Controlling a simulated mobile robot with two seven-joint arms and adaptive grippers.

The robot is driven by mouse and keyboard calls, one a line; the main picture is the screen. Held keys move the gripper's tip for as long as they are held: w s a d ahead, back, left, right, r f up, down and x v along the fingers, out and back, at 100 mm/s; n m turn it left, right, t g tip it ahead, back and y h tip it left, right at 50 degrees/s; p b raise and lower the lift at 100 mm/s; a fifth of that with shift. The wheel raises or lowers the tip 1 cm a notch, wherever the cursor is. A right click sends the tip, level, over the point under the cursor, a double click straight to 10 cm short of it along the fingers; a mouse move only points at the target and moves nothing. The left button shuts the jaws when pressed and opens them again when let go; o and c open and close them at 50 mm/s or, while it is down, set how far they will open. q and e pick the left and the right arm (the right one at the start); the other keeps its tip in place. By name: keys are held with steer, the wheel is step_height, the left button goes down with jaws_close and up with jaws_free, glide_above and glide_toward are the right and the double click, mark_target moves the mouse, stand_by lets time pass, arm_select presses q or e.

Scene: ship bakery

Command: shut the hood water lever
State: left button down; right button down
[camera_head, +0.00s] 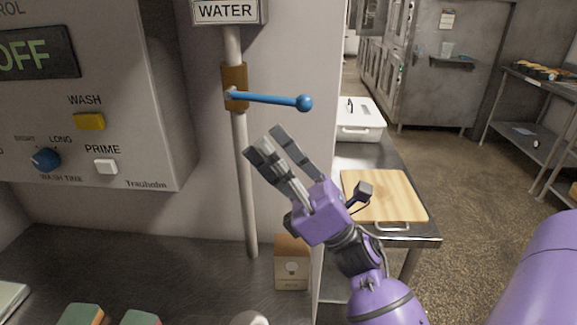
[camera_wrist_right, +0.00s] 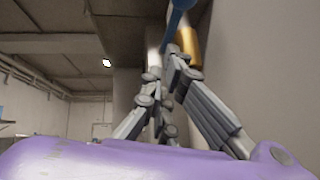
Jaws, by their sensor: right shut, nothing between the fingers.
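The blue water lever (camera_head: 270,98) sticks out to the right from a brass valve (camera_head: 235,87) on a vertical grey pipe (camera_head: 243,180), under the WATER sign (camera_head: 225,11). It lies nearly horizontal and ends in a blue ball. My right gripper (camera_head: 270,142) is below the lever with its fingers pointing up and left, shut and empty, apart from the lever in the head view. In the right wrist view the fingertips (camera_wrist_right: 174,60) are close together, with part of the blue lever (camera_wrist_right: 178,18) and the brass valve (camera_wrist_right: 190,42) beyond them. My left gripper is not in view.
A control panel (camera_head: 130,60) with an OFF display is at the left. A small carton (camera_head: 292,262) stands by the pipe's foot. A side table to the right holds a cutting board (camera_head: 383,196) and a white lidded container (camera_head: 361,120). The floor beyond is open.

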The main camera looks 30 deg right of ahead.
mark_target(256, 100)
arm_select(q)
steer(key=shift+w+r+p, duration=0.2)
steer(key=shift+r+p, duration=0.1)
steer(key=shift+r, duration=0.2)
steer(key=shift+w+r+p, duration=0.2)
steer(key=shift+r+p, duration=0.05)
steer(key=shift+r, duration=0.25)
arm_select(e)
steer(key=shift+d+r, duration=0.2)
steer(key=shift+r, duration=0.5)
steer(key=shift+d+r, duration=0.2)
steer(key=shift+r, duration=0.45)
steer(key=shift+d+r, duration=0.2)
steer(key=shift+r, duration=0.5)
